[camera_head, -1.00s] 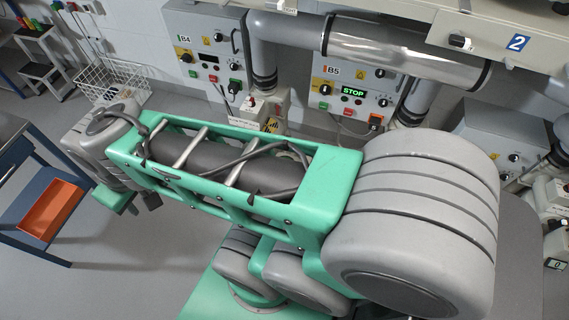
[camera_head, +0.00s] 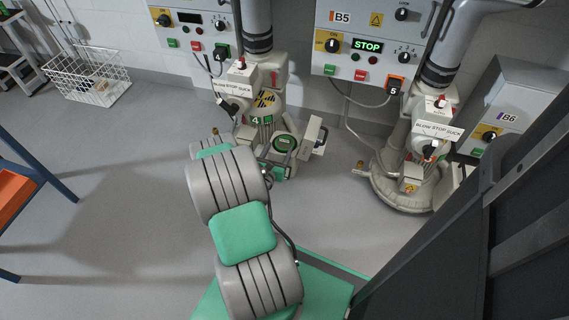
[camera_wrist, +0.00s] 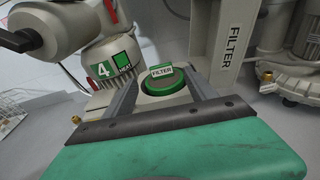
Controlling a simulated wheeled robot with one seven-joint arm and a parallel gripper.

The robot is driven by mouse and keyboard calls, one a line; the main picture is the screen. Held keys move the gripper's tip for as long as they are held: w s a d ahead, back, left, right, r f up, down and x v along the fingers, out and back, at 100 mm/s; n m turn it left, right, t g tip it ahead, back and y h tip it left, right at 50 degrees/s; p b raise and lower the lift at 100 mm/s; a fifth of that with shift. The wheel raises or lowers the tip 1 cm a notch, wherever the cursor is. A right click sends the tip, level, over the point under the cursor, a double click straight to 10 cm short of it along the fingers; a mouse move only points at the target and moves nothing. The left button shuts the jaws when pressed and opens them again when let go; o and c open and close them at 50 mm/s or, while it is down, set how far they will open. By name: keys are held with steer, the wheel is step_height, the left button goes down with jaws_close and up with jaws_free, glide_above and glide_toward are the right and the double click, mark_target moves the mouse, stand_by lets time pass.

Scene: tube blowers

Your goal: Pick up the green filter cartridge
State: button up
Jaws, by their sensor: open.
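The green filter cartridge (camera_wrist: 164,80) is a round green piece with a white FILTER label on top. In the wrist view it sits upright in a pale housing, between and beyond the fingers of my gripper (camera_wrist: 162,73). The two grey fingers are open, one on each side of it, with nothing held. I cannot tell whether they touch it. In the head view the cartridge (camera_head: 284,143) shows small on the blower of station 4, just right of my arm.
An upright FILTER-marked panel (camera_wrist: 232,48) stands close on the right. Another blower (camera_head: 411,185) stands further right. A wire basket (camera_head: 90,78) is at the left. The floor between is clear.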

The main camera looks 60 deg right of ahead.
mark_target(284, 139)
steer(key=b+x, duration=0.2)
steer(key=x, duration=0.5)
steer(key=shift+d, duration=0.4)
jaws_close()
stand_by(0.5)
